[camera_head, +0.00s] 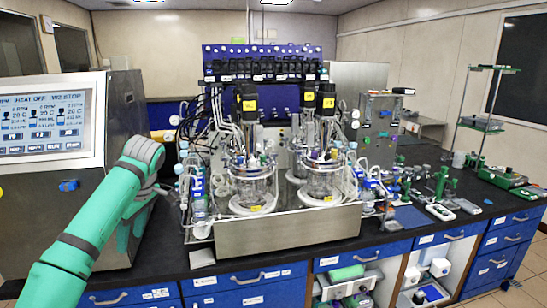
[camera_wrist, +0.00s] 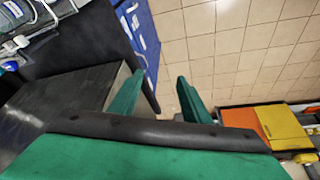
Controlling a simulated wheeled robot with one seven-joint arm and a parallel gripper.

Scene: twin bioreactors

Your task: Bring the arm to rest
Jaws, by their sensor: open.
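My arm (camera_head: 98,217), green with dark bands, reaches up from the lower left in the head view and bends near the control cabinet. My gripper (camera_wrist: 160,78) shows in the wrist view as two green fingers standing apart, with nothing between them. Tiled floor lies beyond the fingertips, and the dark bench edge is beside the left finger. In the head view I cannot make out the fingers.
Two glass bioreactors (camera_head: 252,184) (camera_head: 321,178) stand on a steel base (camera_head: 290,233) on the dark bench. The control cabinet with a screen (camera_head: 48,128) is close to my arm. Orange and yellow items (camera_wrist: 283,128) are at the right in the wrist view.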

